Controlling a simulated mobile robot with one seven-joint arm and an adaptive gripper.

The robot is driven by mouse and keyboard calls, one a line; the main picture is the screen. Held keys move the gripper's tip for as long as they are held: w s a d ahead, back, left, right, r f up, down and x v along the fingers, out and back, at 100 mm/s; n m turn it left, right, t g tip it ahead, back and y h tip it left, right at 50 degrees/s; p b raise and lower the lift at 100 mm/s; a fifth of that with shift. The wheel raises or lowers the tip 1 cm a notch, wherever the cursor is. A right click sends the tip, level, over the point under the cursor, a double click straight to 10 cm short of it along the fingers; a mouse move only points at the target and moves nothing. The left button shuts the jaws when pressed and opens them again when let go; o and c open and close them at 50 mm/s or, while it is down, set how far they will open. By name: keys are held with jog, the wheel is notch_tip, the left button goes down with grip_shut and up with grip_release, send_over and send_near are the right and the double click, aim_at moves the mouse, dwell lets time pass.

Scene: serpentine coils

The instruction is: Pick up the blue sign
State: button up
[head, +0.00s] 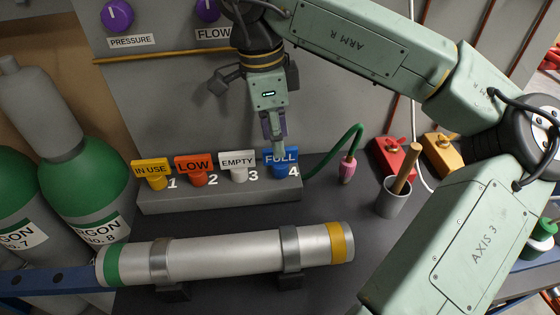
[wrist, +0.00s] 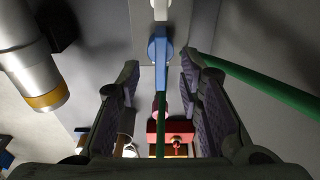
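The blue sign (head: 287,160), marked FULL, stands upright in slot 4 at the right end of a grey rack (head: 215,198). In the wrist view the blue sign (wrist: 158,48) shows edge-on, ahead of the gap between my fingers. My gripper (head: 276,146) points down just above and behind the sign's top edge in the head view. The fingers of my gripper (wrist: 160,82) are open with nothing held between them. One finger hides part of the sign's top in the head view, and I cannot tell whether it touches.
A white EMPTY sign (head: 237,160) stands close left of the blue one, then an orange LOW sign (head: 194,164) and a yellow IN USE sign (head: 151,168). A green hose (head: 345,142) arches at the right. A silver cylinder (head: 225,254) lies in front.

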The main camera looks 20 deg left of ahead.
aim_at(280, 166)
jog(key=f, duration=0.2)
jog(key=f+p, duration=0.1)
jog(key=f, duration=0.1)
jog(key=shift+w+d, duration=0.2)
jog(key=shift+d, duration=0.15)
jog(key=shift+c, duration=0.3)
grip_shut()
